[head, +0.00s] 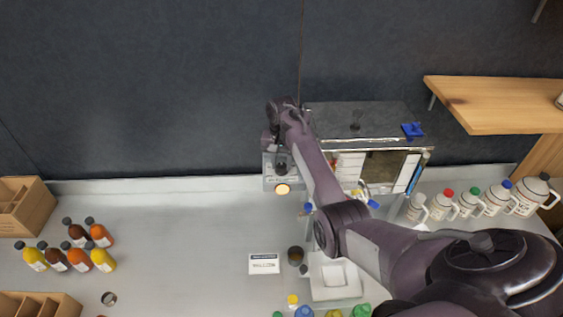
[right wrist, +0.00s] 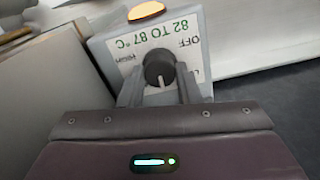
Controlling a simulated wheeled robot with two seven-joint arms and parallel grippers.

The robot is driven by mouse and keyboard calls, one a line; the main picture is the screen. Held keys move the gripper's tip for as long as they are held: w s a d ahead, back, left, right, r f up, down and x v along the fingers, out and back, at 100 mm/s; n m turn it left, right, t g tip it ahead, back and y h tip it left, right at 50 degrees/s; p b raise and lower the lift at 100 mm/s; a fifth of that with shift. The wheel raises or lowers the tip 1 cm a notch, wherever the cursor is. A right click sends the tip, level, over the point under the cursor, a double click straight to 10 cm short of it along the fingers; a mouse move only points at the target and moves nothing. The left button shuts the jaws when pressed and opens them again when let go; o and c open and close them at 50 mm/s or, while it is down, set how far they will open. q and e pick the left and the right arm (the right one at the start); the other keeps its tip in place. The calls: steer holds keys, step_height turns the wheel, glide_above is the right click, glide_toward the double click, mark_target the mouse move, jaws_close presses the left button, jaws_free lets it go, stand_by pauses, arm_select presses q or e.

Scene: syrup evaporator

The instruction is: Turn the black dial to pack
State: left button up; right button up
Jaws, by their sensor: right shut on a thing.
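The black dial (right wrist: 159,68) sits on the white label plate of a grey control box (right wrist: 101,47). Its pale pointer line faces the bottom of the right wrist view. The plate reads OFF, HIGH and, in green, 82 TO 87 °C, upside down here; other lettering is hidden by a finger. No word "pack" is readable. My right gripper (right wrist: 160,88) is shut on the dial, one finger on each side. In the head view my right gripper (head: 280,160) is at the box front, small and dark. My left gripper is not in view.
An amber lamp (head: 283,189) glows on the box below the dial. The evaporator (head: 365,116) stands right of it, under my right arm. White jugs (head: 470,203) line the right counter; syrup bottles (head: 78,251) stand at left. The left-middle counter (head: 180,225) is clear.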

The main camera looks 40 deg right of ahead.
mark_target(281, 165)
steer(key=shift+n, duration=0.4)
steer(key=o, duration=1)
steer(key=shift+r, duration=0.15)
step_height(281, 165, up, 8)
steer(key=shift+f, duration=0.2)
